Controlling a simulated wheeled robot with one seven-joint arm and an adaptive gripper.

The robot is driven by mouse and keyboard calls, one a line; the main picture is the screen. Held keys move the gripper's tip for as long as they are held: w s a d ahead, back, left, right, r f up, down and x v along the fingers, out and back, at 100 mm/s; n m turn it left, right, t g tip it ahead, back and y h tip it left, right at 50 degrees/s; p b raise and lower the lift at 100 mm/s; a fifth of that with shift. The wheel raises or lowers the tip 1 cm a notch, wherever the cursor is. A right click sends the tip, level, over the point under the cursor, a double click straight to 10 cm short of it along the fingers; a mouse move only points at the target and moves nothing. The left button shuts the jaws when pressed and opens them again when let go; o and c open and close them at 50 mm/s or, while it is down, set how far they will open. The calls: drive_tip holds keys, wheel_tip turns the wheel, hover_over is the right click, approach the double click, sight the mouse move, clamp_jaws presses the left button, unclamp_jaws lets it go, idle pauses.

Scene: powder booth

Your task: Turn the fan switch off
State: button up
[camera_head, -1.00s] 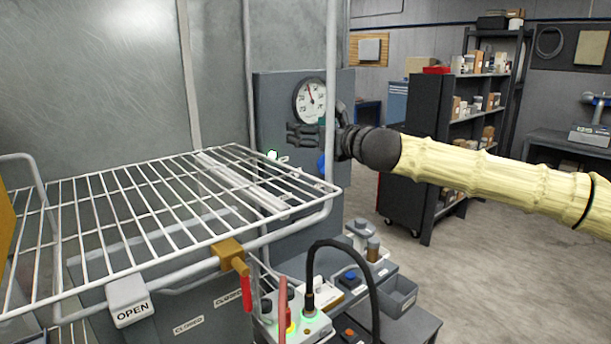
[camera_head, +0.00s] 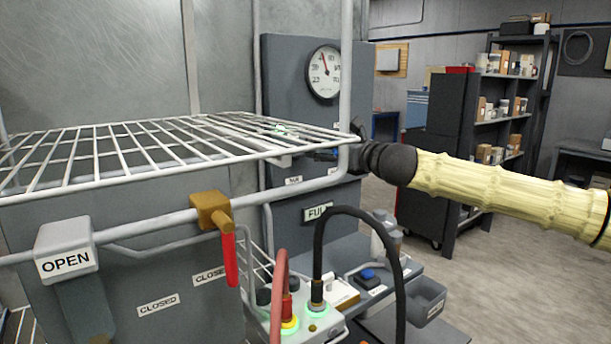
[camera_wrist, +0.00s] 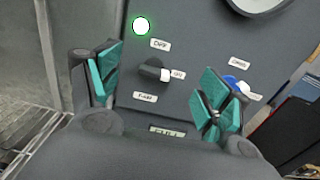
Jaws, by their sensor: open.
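My gripper (camera_wrist: 160,86) is open in the wrist view, its teal-padded fingers spread in front of a dark grey control panel (camera_wrist: 195,40). A black rotary knob (camera_wrist: 152,70) with a white pointer facing right appears between the fingers, with small labels around it; I cannot see contact. A blue knob (camera_wrist: 232,82) with a white pointer is just beyond the right finger. I cannot read for certain which knob is the fan's. In the head view the panel (camera_head: 285,75) stands behind the wire rack, which hides most of the gripper and the knobs.
A lit green lamp (camera_wrist: 141,26) is above the black knob. A round gauge (camera_head: 324,72) is higher on the panel. The white wire rack (camera_head: 175,178) and its post (camera_head: 346,70) stand close to my gripper. A cable box (camera_head: 300,318) is below; open floor lies right.

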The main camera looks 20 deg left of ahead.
wheel_tip(320, 180, down, 5)
drive_tip(key=b, duration=0.3)
drive_tip(key=x, duration=1)
drive_tip(key=shift+w+r+p, duration=0.15)
drive_tip(key=shift+w+p, duration=0.2)
drive_tip(key=shift+a, duration=0.1)
drive_tip(key=c, duration=1)
